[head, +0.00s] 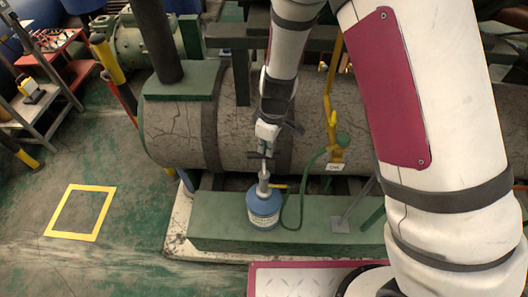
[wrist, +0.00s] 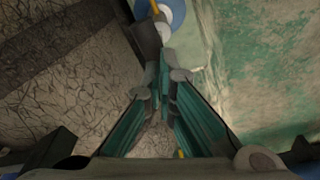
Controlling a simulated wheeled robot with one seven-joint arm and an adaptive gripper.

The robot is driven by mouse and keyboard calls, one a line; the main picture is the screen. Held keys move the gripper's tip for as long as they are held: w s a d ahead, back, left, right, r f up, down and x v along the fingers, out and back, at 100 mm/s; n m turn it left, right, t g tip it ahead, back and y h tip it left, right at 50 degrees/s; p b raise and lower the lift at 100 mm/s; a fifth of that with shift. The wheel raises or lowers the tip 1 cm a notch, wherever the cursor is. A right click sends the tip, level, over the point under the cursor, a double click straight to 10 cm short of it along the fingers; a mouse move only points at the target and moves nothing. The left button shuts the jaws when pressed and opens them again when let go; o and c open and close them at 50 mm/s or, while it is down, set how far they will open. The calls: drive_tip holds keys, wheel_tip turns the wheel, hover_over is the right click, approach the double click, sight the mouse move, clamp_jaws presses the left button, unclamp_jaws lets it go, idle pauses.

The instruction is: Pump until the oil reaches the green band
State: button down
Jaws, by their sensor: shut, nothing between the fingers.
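A blue can (head: 264,211) with a pale label and a grey pump neck (head: 263,182) stands upright on the green skid. A short yellow lever sticks out to the right of its top. A green hose runs from beside it up to the yellow valve pipe (head: 336,153). My gripper (head: 262,158) is shut and empty, pointing down just above the pump neck; I cannot tell whether they touch. In the wrist view my fingertips (wrist: 163,84) are together, with part of the blue can (wrist: 178,14) beyond them. I cannot make out an oil level or green band.
A large cracked grey tank (head: 180,130) lies just behind the can. The green skid (head: 215,232) has bare room left of the can. A yellow floor square (head: 102,213) is empty. A red and grey cart (head: 70,70) stands at the far left.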

wheel_tip(320, 180, down, 8)
drive_tip(key=b, duration=0.4)
drive_tip(key=shift+r, duration=0.45)
drive_tip(key=d, duration=0.1)
drive_tip(key=s+d+r+p, duration=0.1)
drive_tip(key=shift+s+d, duration=0.15)
drive_tip(key=shift+d, duration=0.25)
drive_tip(key=shift+r, duration=0.1)
wheel_tip(320, 180, up, 12)
drive_tip(key=d, duration=0.1)
drive_tip(key=shift+s, duration=0.25)
idle(1.4)
